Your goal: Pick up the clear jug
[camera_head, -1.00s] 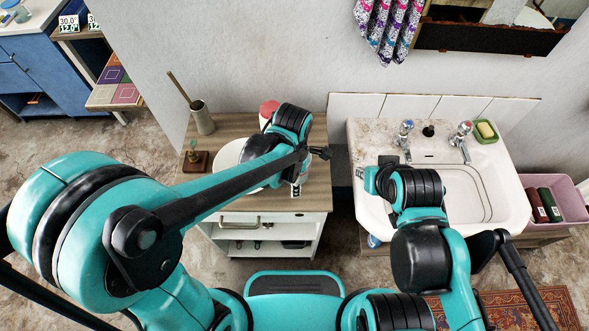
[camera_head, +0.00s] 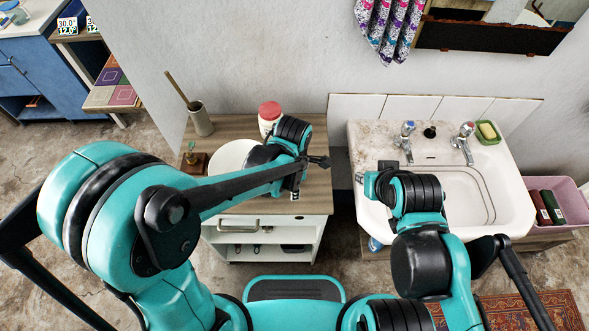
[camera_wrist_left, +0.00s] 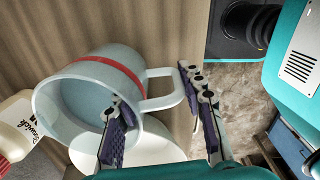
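The clear jug (camera_wrist_left: 66,92) shows in the left wrist view as a pale, see-through vessel with a red band and a handle on its right. In the head view I cannot make it out; my left arm covers that part of the counter. My left gripper (camera_wrist_left: 152,90) is open. One finger reaches over the jug's open mouth, seemingly inside it, and the other is just right of the handle. I cannot tell whether either finger touches. My right arm hangs over the sink; its gripper's fingers (camera_head: 372,184) are not clear.
A white bowl (camera_head: 232,153), a red-lidded bottle (camera_head: 268,118), a brush holder (camera_head: 200,120) and a soap dispenser (camera_head: 194,160) stand on the wooden counter (camera_head: 318,188). The sink (camera_head: 505,190) is right of the counter. A pink bin (camera_head: 568,197) stands further right.

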